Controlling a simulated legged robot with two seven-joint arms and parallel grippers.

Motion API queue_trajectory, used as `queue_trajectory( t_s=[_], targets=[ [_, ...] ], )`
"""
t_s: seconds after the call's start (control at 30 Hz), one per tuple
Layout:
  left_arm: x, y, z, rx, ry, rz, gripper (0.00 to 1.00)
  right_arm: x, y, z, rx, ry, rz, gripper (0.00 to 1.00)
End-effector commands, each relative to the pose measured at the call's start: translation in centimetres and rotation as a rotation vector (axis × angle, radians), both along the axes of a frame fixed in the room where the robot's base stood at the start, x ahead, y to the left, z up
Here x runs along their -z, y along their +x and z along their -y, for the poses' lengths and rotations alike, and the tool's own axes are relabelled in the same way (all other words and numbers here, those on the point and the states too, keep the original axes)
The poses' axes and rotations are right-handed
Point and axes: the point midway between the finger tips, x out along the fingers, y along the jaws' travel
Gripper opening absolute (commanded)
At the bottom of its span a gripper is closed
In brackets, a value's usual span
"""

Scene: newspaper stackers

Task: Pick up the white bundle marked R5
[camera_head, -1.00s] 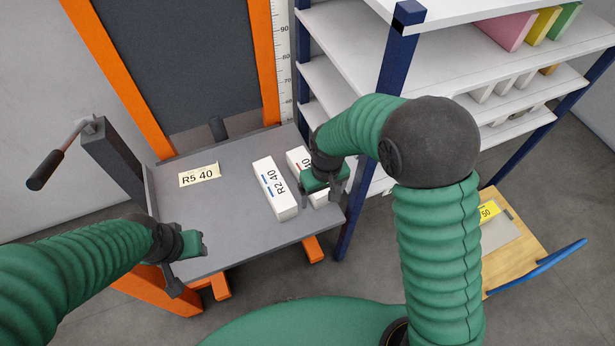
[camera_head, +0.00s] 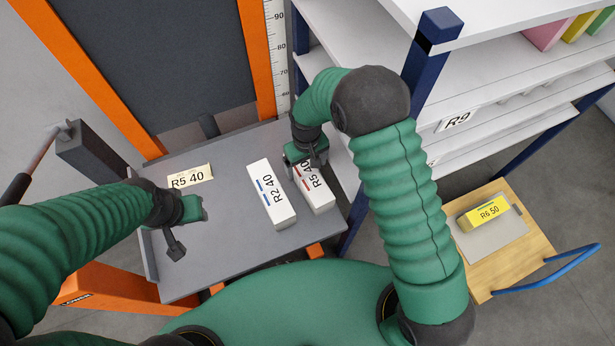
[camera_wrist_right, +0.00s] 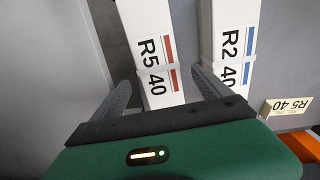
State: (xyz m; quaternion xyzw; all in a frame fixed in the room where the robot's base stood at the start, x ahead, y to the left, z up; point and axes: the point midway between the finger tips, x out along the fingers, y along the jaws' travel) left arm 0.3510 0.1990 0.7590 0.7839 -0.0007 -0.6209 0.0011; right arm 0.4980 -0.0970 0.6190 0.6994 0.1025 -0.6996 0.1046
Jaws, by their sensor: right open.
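The white bundle marked R5 40 (camera_head: 316,189), with a red stripe, lies on the grey platform (camera_head: 215,256) near its right edge. In the right wrist view the R5 bundle (camera_wrist_right: 153,50) lies between the two open fingers of my right gripper (camera_wrist_right: 165,92). In the head view my right gripper (camera_head: 308,160) is over the bundle's far end and hides part of it. A white bundle marked R2 40 (camera_head: 270,195), with a blue stripe, lies close to its left, with a narrow gap. My left gripper (camera_head: 188,215) hangs at the platform's left side; its fingers are unclear.
A cream R5 40 label (camera_head: 190,176) lies flat on the platform. White shelves with blue posts (camera_head: 425,65) stand close on the right. A wooden cart (camera_head: 525,245) with a yellow R6 50 bundle (camera_head: 484,212) stands at lower right. The platform's front middle is clear.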

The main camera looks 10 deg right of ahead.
Motion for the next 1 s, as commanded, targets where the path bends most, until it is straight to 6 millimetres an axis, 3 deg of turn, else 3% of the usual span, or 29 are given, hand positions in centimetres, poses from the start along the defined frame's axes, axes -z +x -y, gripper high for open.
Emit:
queue_trajectory(
  t_s=[0.03, 0.27, 0.5, 0.73, 1.0],
  targets=[
    [0.7, 0.0, 0.0, 0.000, 0.000, 0.000, 0.40, 1.5, -0.1, 0.0, 0.000, -0.001, -0.003, 0.87],
    [1.3, 0.0, 0.0, 0.000, 0.000, 0.000, 0.40, 3.7, -0.2, 0.1, 0.000, 0.000, -0.001, 0.87],
    [2.8, 0.0, 0.0, 0.000, 0.000, 0.000, 0.40, 7.9, -1.0, 0.2, 0.000, -0.001, -0.002, 0.87],
    [2.6, 0.0, 0.0, 0.000, 0.000, 0.000, 0.40, 8.0, -0.9, 0.2, 0.000, 0.000, 0.001, 0.87],
    [2.6, 0.0, 0.0, 0.000, 0.000, 0.000, 0.40, 8.0, -0.9, 0.2, 0.000, 0.000, 0.001, 0.53]
  ],
)
